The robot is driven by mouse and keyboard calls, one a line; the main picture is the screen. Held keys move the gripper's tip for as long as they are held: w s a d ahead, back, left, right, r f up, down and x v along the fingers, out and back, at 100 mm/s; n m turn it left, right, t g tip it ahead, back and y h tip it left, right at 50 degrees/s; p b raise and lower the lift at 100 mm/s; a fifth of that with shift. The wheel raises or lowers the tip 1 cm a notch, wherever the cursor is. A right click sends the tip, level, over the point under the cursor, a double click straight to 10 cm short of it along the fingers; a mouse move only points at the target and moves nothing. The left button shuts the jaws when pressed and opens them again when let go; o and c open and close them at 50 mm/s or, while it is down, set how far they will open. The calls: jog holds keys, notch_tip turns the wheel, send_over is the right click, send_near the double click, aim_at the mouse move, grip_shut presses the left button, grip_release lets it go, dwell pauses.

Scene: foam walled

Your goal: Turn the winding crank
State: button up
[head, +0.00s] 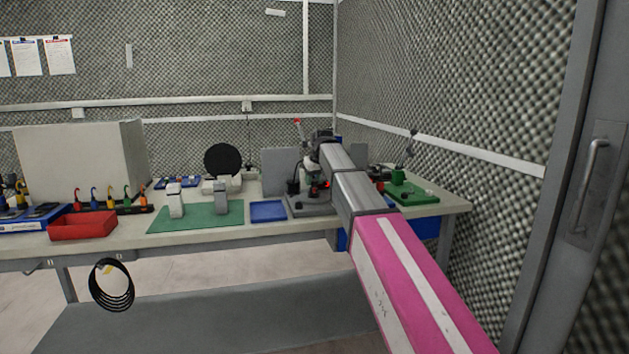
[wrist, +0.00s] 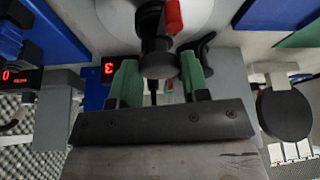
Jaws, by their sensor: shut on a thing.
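In the wrist view, my gripper (wrist: 160,78) has its two green fingers on either side of a black round knob (wrist: 160,64), which I take to be the winding crank's handle. The fingers are shut on it. A red part (wrist: 174,15) sits beside the black shaft above the knob. In the head view, my arm reaches over the bench to a small machine on a grey base (head: 309,205). My gripper's fingertips and the crank are largely hidden there by the arm and too small to make out.
The bench (head: 280,233) holds a green mat (head: 195,222), a blue tray (head: 268,210), a red bin (head: 82,226) and a green board (head: 415,193). A grey panel (head: 278,170) stands behind the machine. A foam wall (head: 450,110) rises close on the right.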

jog(key=shift+a+m+h, duration=0.1)
jog(key=shift+m+h, duration=0.3)
jog(key=shift+m, duration=0.6)
jog(key=shift+m, duration=0.6)
jog(key=o, duration=0.9)
jog(key=a+v, duration=0.1)
jog(key=v, duration=0.9)
jog(key=shift+s+d+r, duration=0.3)
jog(key=shift+s+r, duration=0.05)
jog(key=shift+s, duration=0.05)
